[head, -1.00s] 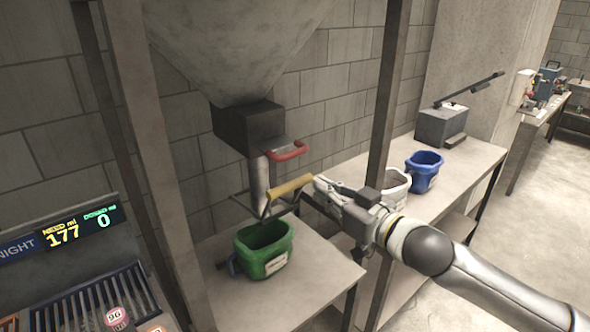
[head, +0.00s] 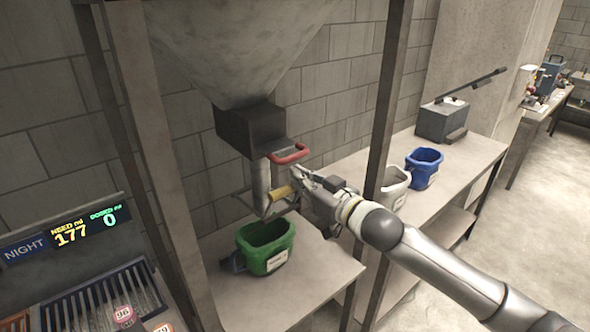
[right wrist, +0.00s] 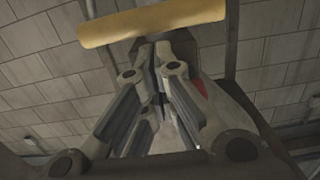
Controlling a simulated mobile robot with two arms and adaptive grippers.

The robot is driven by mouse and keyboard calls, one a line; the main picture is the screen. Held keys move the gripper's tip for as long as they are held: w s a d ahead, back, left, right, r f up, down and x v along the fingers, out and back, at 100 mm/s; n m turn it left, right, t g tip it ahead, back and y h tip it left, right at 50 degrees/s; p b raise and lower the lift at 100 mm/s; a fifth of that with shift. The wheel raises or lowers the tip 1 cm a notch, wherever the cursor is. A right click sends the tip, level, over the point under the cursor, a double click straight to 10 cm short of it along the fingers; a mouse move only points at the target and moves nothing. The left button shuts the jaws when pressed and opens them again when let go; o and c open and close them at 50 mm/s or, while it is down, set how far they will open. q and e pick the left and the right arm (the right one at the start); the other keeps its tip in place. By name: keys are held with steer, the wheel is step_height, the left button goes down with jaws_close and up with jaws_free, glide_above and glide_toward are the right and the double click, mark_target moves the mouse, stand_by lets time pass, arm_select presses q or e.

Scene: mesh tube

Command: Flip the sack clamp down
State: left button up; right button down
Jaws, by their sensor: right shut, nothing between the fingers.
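The sack clamp's yellow grip bar (head: 281,192) sits at the lower end of the metal spout (head: 261,180), with thin dark arms around the spout. My right gripper (head: 294,177) is at the bar's right end and hides part of it. In the right wrist view the yellow bar (right wrist: 150,22) crosses the top, and the shut, empty fingers (right wrist: 160,52) point at it. I cannot tell whether they touch it. My left gripper is not in view.
A red handle (head: 289,154) sticks out from the dark box (head: 250,130) above the spout. A green bucket (head: 266,250) stands below on the bench. Frame posts (head: 388,110) flank the spout. White (head: 394,188) and blue (head: 424,168) buckets stand to the right.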

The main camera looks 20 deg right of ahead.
steer(key=shift+x, duration=1)
